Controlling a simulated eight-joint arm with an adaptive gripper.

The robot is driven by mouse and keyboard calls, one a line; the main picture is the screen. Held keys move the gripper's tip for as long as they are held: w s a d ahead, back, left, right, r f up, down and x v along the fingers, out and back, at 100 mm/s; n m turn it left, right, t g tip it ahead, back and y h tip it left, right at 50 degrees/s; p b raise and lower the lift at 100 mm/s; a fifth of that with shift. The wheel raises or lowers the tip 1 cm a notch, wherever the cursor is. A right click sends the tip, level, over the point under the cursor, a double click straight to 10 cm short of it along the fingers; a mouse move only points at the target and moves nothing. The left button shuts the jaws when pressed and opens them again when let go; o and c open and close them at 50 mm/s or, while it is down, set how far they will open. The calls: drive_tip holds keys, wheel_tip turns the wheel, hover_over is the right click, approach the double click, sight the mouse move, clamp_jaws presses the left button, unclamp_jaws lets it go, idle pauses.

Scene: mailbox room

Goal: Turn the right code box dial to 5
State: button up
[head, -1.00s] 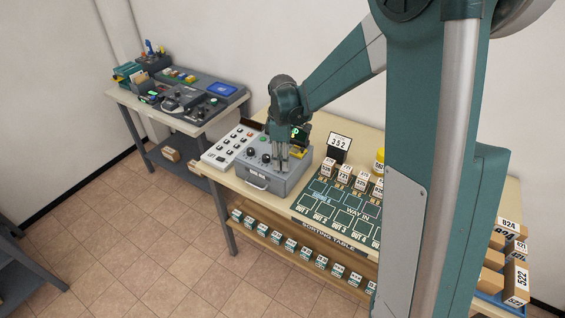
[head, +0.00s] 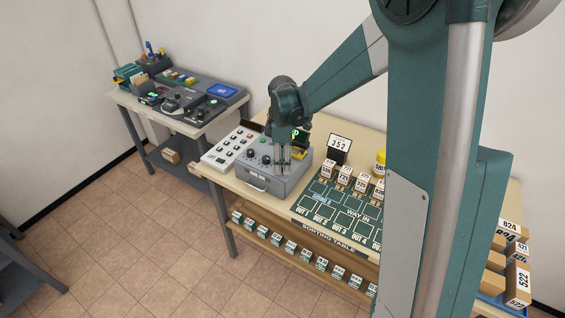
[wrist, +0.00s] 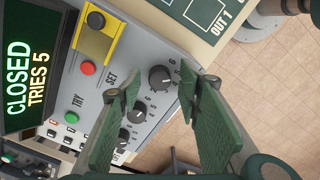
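The grey code box (head: 266,184) stands on the sorting table. Its screen (wrist: 33,80) reads CLOSED, TRIES 5 in the wrist view. The right dial (wrist: 160,77), a dark round knob with numbers around it, shows nearest the mat side. Its setting is too small to read. The middle dial (wrist: 137,111) and left dial (wrist: 124,133) are lower in that view, partly behind a finger. My gripper (wrist: 160,88) is open, its green pads on either side of the right dial in the picture. I cannot tell whether they touch it. In the head view my gripper (head: 283,165) hides the right dial.
A red button (wrist: 88,68) and a yellow part (wrist: 97,32) are on the box top beside the dials. A white button panel (head: 230,147) is left of the box. The dark sorting mat (head: 315,210) with small boxes lies right of it, near the 352 sign (head: 339,143).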

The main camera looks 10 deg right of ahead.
drive_tip(key=shift+r, duration=0.1)
idle(0.3)
wheel_tip(320, 180, up, 12)
idle(0.7)
drive_tip(key=shift+s, duration=0.1)
idle(0.4)
drive_tip(key=s+d+r+m+t, duration=0.1)
drive_tip(key=s+r+m+t, duration=0.2)
drive_tip(key=s, duration=0.4)
drive_tip(key=s+d+r+m, duration=0.1)
drive_tip(key=s+r+m, duration=0.3)
drive_tip(key=s, duration=0.4)
drive_tip(key=s+d+f+m+t, duration=0.1)
drive_tip(key=s+m+t, duration=0.3)
drive_tip(key=s, duration=1.2)
drive_tip(key=shift+d+f+m, duration=0.15)
drive_tip(key=shift+f+m, duration=0.4)
drive_tip(key=shift+m, duration=1.45)
drive_tip(key=shift+f, duration=0.15)
